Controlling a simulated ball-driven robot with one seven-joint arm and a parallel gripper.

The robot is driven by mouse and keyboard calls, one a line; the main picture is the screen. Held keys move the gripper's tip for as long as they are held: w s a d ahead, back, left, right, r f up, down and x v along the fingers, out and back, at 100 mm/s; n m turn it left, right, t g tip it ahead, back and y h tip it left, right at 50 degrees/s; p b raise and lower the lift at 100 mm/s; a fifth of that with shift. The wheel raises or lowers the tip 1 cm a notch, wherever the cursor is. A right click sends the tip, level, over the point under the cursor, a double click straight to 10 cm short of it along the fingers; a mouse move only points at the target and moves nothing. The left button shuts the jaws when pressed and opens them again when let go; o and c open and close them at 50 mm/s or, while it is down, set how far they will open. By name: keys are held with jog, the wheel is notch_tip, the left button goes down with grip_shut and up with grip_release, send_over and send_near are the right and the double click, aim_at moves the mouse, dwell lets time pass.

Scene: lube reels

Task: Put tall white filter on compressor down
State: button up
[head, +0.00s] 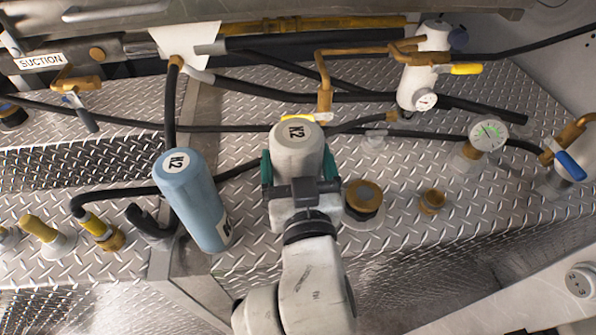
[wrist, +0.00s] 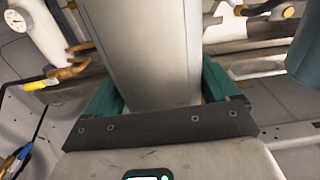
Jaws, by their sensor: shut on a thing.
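The tall white filter (head: 296,148) is a pale, upright-looking cylinder with a round black-lettered label on top, near the middle of the head view. My gripper (head: 299,172) has its green fingers on either side of it and is shut on it. In the wrist view the filter's pale body (wrist: 150,50) fills the space between the green fingers of my gripper (wrist: 160,88). Its lower end is hidden, so I cannot tell whether it touches the diamond-plate deck (head: 255,235).
A blue cylinder (head: 190,200) with a similar label stands close on the left. A brass fitting (head: 364,197) is just right of my gripper. Black hoses run behind. A gauge (head: 488,134) and a white gauged unit (head: 415,85) stand at right. Bare deck shows at lower right.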

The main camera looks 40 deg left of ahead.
jog(key=shift+w+a+f, duration=0.1)
jog(key=shift+w+f, duration=0.1)
jog(key=shift+f, duration=1.5)
jog(key=shift+f, duration=0.15)
jog(key=o, duration=1.6)
jog(key=v, duration=1.2)
jog(key=shift+b, duration=0.4)
jog(key=shift+s, duration=0.1)
